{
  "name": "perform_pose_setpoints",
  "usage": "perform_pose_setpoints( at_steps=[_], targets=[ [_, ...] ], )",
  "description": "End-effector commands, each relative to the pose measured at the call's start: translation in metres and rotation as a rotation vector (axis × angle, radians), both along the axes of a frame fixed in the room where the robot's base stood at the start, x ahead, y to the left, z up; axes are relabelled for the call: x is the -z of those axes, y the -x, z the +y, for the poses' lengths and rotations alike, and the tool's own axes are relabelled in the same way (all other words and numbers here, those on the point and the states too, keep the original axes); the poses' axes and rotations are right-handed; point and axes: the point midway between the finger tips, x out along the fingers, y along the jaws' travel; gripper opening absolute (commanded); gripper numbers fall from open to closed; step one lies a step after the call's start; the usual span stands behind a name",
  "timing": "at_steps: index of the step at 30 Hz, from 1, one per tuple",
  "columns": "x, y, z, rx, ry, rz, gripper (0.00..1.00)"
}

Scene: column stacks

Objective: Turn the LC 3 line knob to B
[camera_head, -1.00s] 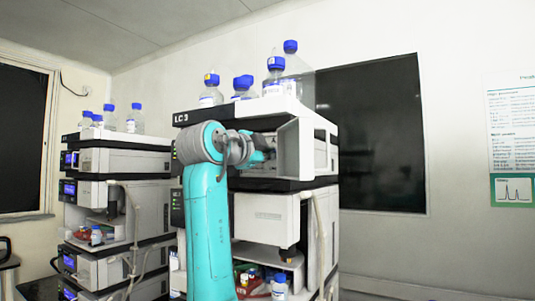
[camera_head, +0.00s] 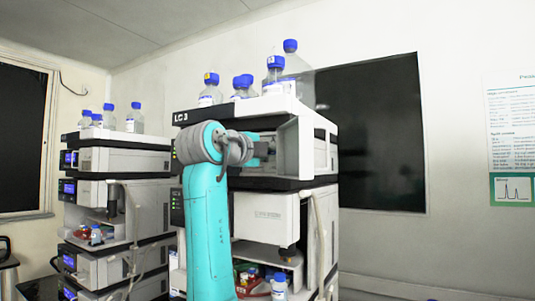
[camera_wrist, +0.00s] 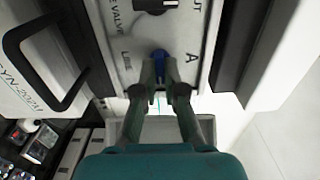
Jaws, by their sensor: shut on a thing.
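The LC 3 stack (camera_head: 265,205) stands in the middle of the head view, with its label at the top left. In the wrist view a blue knob (camera_wrist: 160,56) sits on a pale panel (camera_wrist: 128,25) marked "LINE" and "A". My gripper (camera_wrist: 160,72) is shut on this line knob, one finger on each side. The fingers hide part of the knob, and I cannot read its exact pointing.
A black knob (camera_wrist: 154,4) sits on the same panel beyond the line knob. A black handle (camera_wrist: 45,60) juts out at the left. Blue-capped bottles (camera_head: 274,78) stand on top of the stack. A second stack (camera_head: 120,165) stands to the left.

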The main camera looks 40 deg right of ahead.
Motion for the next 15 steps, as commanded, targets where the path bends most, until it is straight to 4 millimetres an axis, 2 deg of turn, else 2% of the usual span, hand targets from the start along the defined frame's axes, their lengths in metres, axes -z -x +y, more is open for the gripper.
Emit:
perform_pose_setpoints(
  at_steps=[8, 9, 10, 15],
  targets=[
    [0.0019, -0.0004, 0.0002, 0.001, -0.003, 0.002, 0.00],
    [0.0019, -0.0004, 0.0002, 0.001, -0.004, 0.003, 0.17],
    [0.0020, -0.0004, 0.0002, 0.001, -0.004, 0.003, 0.20],
    [0.0012, -0.0002, 0.0001, 0.001, -0.002, 0.002, 0.20]
  ],
)
